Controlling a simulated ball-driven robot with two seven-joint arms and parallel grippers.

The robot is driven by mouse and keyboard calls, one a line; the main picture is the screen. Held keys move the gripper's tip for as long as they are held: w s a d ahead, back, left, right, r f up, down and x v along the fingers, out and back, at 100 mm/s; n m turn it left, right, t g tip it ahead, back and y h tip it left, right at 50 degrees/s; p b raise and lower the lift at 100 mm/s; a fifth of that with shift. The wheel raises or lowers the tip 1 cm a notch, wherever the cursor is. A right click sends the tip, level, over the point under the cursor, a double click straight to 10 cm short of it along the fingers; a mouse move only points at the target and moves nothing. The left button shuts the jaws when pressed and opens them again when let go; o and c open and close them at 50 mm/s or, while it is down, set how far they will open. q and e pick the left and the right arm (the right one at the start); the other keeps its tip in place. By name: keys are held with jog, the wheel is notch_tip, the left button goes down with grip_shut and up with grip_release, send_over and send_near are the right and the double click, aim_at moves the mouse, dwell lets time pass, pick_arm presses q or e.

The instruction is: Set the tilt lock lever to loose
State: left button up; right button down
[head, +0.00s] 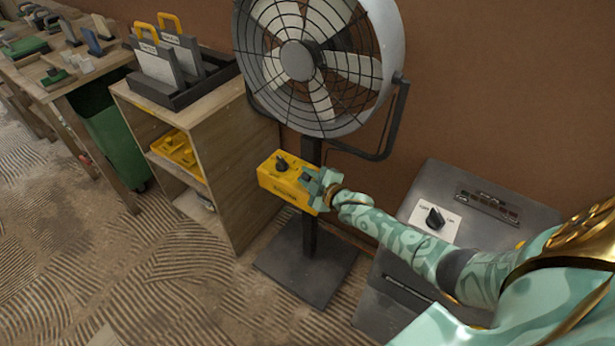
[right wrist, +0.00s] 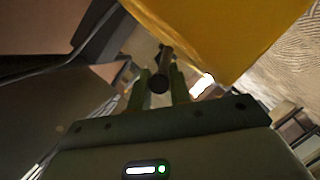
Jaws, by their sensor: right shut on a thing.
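A pedestal fan (head: 310,60) stands against the brown wall, with a yellow control box (head: 283,178) on its post. My right gripper (head: 314,186) is at the right end of this box, beside the post. In the right wrist view, the right gripper (right wrist: 160,88) has its fingers on both sides of a dark, round-ended lever (right wrist: 160,78), apparently the tilt lock lever, and is shut on it. The yellow box (right wrist: 225,35) fills the upper middle there. In the head view my gripper hides the lever, and its setting cannot be read. My left gripper is not in view.
A dark knob (head: 282,162) sits on top of the yellow box. A wooden shelf (head: 232,150) stands close on the left. A grey cabinet (head: 470,185) with a dial (head: 435,217) stands on the right, below my right arm. The floor at front left is clear.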

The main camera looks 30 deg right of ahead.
jog(key=shift+d+f, duration=0.1)
jog(key=shift+d, duration=0.05)
jog(key=c, duration=1.3)
grip_release()
